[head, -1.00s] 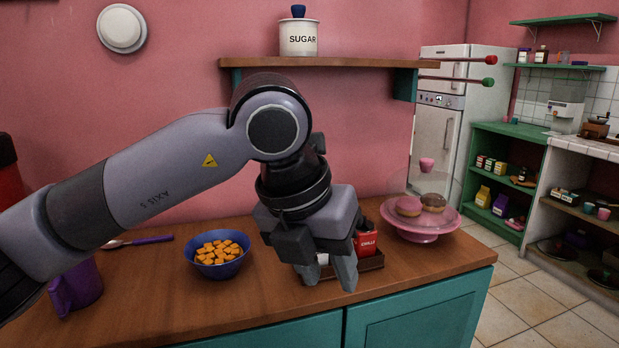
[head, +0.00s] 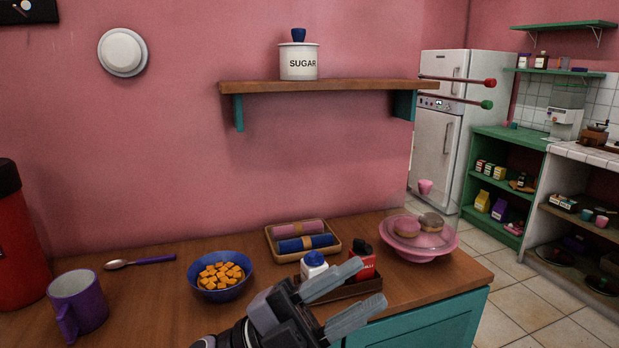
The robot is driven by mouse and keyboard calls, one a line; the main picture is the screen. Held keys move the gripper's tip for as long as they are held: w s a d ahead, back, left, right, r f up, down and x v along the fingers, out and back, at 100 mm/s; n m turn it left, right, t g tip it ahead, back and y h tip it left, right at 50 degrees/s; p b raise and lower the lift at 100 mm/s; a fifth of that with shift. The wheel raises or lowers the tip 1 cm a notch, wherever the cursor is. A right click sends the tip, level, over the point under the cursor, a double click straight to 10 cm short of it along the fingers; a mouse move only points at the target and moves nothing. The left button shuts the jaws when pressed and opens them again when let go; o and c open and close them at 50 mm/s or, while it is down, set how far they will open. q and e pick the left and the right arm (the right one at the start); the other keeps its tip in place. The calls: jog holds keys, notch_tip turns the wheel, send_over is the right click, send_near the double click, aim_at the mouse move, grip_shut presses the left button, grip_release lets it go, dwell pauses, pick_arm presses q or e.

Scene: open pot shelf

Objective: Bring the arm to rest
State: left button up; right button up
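My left gripper (head: 371,282) is at the bottom centre of the head view, in front of the counter's front edge. Its two grey fingers point up and to the right, with a clear gap between them. Nothing is held between them. The fingers overlap the view of a small dark tray (head: 340,292) with a white blue-lidded jar (head: 314,265) and a red tin (head: 362,265); I cannot tell how far apart they are. Most of my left arm is below the picture. My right gripper is not in view.
On the wooden counter are a purple mug (head: 78,300), a spoon (head: 145,261), a blue bowl (head: 221,289) of orange cubes, a tray of rolled cloths (head: 303,240) and a pink cake stand (head: 425,252). A sugar jar (head: 298,62) stands on the wall shelf (head: 330,86).

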pick_arm(q)
jog(key=w+a+f+n+t+y+p, duration=0.35)
jog(key=a+f+n+t+y, duration=1.3)
jog(key=n, duration=0.65)
jog(key=s+a+f+n+g+y, duration=0.2)
jog(key=s+a+f+g, duration=0.2)
jog(key=s+f, duration=0.3)
jog(key=s+a+f+n+g+y+p, duration=0.1)
jog(key=s+a+f+n+g+y, duration=0.1)
jog(key=s+f, duration=0.5)
notch_tip(320, 180, down, 6)
jog(key=a+g+y, duration=0.1)
jog(key=a+g, duration=0.1)
jog(key=g, duration=0.1)
jog(key=shift+s+r, duration=0.25)
jog(key=shift+s, duration=0.1)
